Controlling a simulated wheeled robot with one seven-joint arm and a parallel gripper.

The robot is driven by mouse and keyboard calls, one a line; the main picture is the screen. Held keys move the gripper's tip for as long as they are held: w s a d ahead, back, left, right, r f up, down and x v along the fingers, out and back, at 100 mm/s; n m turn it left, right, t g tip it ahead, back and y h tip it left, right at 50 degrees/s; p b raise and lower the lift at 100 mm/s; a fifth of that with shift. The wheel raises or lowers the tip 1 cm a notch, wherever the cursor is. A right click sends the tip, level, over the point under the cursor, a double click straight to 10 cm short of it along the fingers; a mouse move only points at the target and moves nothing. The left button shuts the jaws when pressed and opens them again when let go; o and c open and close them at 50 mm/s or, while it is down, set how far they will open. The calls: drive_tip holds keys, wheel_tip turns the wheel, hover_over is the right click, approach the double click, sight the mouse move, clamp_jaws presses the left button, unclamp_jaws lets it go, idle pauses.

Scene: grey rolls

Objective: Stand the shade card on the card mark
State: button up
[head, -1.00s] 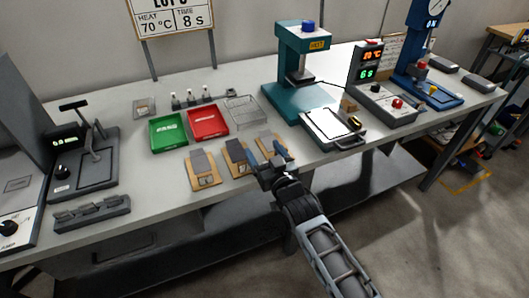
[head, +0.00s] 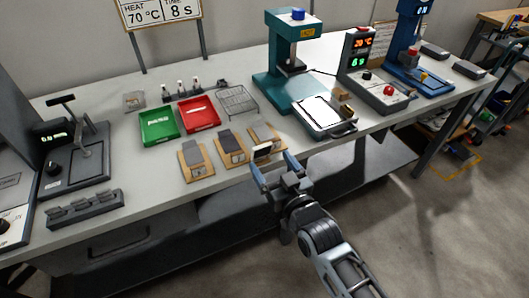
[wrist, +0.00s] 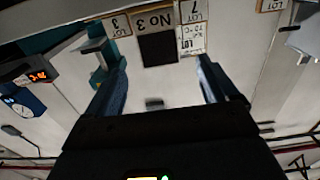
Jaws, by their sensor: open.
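In the wrist view the card (wrist: 156,46) shows "NO 3" above a dark square. My gripper (head: 274,160) is open, its blue fingers apart, on the near side of the card. The fingers (wrist: 166,85) frame empty space in the wrist view, and I see no contact with the card. The card mark is not distinguishable; the card or fingers may hide it.
Tan boards with grey samples (head: 194,177) lie left of and behind the card. A green tray (head: 159,125), a red tray (head: 199,114) and a wire basket (head: 239,101) stand behind.

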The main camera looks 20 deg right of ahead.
drive_tip(key=shift+s, duration=1.25)
drive_tip(key=s+g, duration=0.2)
drive_tip(key=s, duration=1.9)
drive_tip(key=s+r, duration=0.5)
drive_tip(key=s, duration=0.3)
drive_tip(key=s+r+g, duration=0.1)
drive_tip(key=s+r, duration=0.5)
drive_tip(key=s, duration=0.3)
